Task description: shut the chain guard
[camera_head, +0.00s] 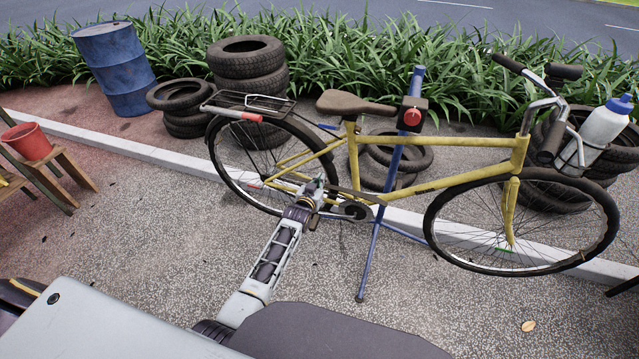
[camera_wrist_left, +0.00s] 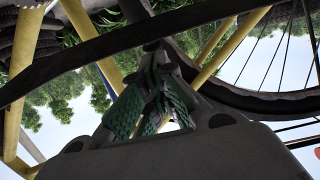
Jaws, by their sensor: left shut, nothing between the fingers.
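The yellow bicycle (camera_head: 455,181) hangs on a blue repair stand (camera_head: 391,165). The chain guard appears as a dark bar (camera_head: 357,194) running from the crank area toward the rear wheel. In the left wrist view a long dark bar (camera_wrist_left: 75,57), seemingly the guard, crosses above my fingers. My left gripper (camera_head: 319,184) is at the guard's rear end, beside the rear wheel. Its green-padded fingers (camera_wrist_left: 155,92) are shut with nothing between them. Whether the fingertips touch the guard, I cannot tell. My right gripper is not in view.
Stacked tires (camera_head: 247,66) and a blue barrel (camera_head: 115,68) stand behind, along the plants. A red bucket (camera_head: 27,142) sits on a wooden step at the left. A white bottle (camera_head: 600,131) is at the handlebar. The paving in front of the bicycle is mostly clear.

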